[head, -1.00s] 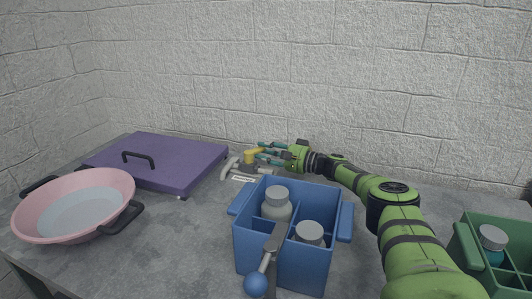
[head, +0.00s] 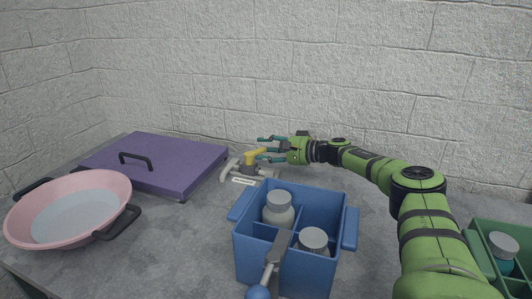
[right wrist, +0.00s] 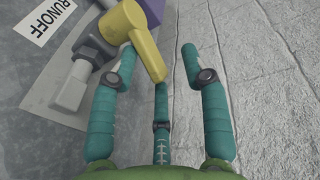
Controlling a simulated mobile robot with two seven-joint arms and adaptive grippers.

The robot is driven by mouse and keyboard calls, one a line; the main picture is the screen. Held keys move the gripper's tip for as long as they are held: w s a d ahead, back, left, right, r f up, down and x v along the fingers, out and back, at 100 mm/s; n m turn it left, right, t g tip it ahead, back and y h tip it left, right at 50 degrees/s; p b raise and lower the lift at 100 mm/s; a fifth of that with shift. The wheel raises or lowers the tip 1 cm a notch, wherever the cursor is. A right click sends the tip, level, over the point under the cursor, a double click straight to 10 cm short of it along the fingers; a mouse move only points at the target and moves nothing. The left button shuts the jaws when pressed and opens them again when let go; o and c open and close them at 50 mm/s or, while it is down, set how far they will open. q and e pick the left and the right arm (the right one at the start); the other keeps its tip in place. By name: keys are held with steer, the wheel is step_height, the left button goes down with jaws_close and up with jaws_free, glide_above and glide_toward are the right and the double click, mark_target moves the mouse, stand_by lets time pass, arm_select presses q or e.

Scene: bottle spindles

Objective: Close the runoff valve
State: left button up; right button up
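The runoff valve is a grey pipe fitting (head: 236,170) with a yellow lever handle (head: 256,154), near the back wall beside the purple lid. In the head view the handle runs toward the right. My right gripper (head: 265,149) is just right of the handle, with its teal fingers spread around the handle's end. In the right wrist view the yellow handle (right wrist: 137,42) reaches between the left and middle fingers of the open gripper (right wrist: 165,70). It lies close to the fingertips; I cannot tell whether they touch. A RUNOFF label (right wrist: 48,14) lies beside the valve. My left gripper is out of view.
A blue divided crate (head: 257,240) with white bottles stands in front of the valve. A purple panel with a black handle (head: 165,160) and a pink basin (head: 110,190) are at left. A green crate (head: 515,275) is at right. The white wall rises close behind.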

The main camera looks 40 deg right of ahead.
steer(key=r, duration=0.2)
steer(key=r+t, duration=0.1)
steer(key=r, duration=0.2)
steer(key=r+t, duration=0.1)
steer(key=r, duration=0.2)
steer(key=shift+w+d+r, duration=0.2)
steer(key=shift+w, duration=0.2)
steer(key=shift+g, duration=0.9)
steer(key=f, duration=0.5)
steer(key=s+f, duration=0.1)
steer(key=f, duration=0.1)
steer(key=shift+a+f, duration=0.1)
steer(key=shift+f, duration=0.1)
steer(key=shift+s+a+r+p, duration=0.1)
steer(key=shift+s+r+p, duration=0.05)
steer(key=shift+s+r, duration=0.35)
steer(key=shift+s+a+r+p, duration=0.15)
steer(key=shift+s+r, duration=0.1)
steer(key=shift+s, duration=0.75)
steer(key=shift+s+d+f+p, duration=0.4)
steer(key=shift+s+p, duration=0.05)
steer(key=shift+s, duration=0.2)
steer(key=shift+p+v, duration=0.3)
steer(key=shift+v, duration=0.55)
steer(key=shift+s+d+f, duration=0.1)
steer(key=shift+s+d, duration=0.1)
steer(key=shift+s, duration=0.55)
steer(key=shift+s+d+f, duration=0.1)
steer(key=shift+s+d, duration=0.15)
steer(key=shift+s, duration=0.45)
